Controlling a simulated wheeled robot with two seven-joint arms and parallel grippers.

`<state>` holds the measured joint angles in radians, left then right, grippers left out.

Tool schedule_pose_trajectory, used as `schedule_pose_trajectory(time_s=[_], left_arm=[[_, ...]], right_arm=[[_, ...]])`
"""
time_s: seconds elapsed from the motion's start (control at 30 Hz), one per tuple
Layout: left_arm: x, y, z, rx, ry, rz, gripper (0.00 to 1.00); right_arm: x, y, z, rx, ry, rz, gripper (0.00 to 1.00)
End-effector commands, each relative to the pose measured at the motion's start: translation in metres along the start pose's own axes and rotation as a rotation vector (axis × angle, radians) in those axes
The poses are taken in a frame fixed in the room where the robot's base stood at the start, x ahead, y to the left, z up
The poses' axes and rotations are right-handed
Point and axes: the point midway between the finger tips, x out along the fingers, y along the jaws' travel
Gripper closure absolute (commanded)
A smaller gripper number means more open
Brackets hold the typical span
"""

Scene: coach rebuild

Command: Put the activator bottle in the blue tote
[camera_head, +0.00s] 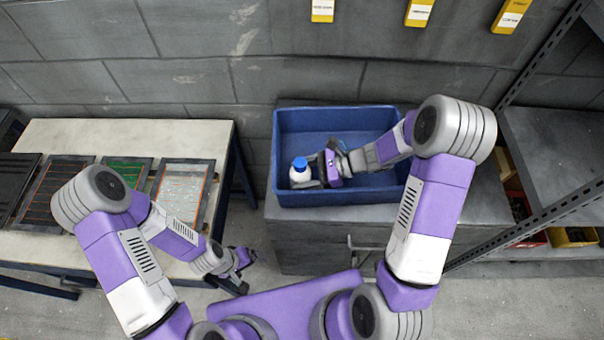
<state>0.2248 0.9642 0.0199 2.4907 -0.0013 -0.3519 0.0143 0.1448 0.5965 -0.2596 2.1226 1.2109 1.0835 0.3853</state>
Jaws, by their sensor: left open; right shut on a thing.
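The activator bottle (300,175) is white with a blue cap. It is inside the blue tote (290,122), near the front left corner. My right gripper (318,170) reaches into the tote from the right and is shut on the bottle. Whether the bottle touches the tote floor cannot be told from this view. The tote stands on a grey cabinet against the wall. My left gripper (241,272) is open and empty, low between the left table and the cabinet.
A pale table (140,134) on the left holds several flat framed panels (183,188). Grey shelving (555,140) with small bins stands at the right. Yellow labelled tags (420,12) hang on the block wall. The rest of the tote looks empty.

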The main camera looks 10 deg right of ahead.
Motion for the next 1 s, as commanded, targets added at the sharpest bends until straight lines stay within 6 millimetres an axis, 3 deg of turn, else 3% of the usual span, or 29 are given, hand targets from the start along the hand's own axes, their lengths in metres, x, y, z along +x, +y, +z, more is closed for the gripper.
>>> schedule_pose_trajectory(time_s=[0.03, 0.2, 0.57, 1.0], left_arm=[[0.001, 0.0, 0.0, 0.0, 0.0, 0.0, 0.04], [0.0, 0.0, 0.0, 0.0, 0.0, 0.0, 0.04], [-0.004, 0.001, 0.0, 0.0, 0.0, 0.0, 0.04], [-0.011, 0.004, 0.001, 0.0, 0.0, 0.0, 0.04]], right_arm=[[0.0, 0.0, -0.001, 0.0, 0.0, 0.0, 0.29], [0.0, 0.0, -0.001, 0.0, 0.0, 0.0, 0.08], [-0.003, 0.0, 0.004, 0.0, 0.001, 0.0, 0.08], [-0.09, -0.001, 0.003, 0.001, 0.001, -0.004, 0.08]])
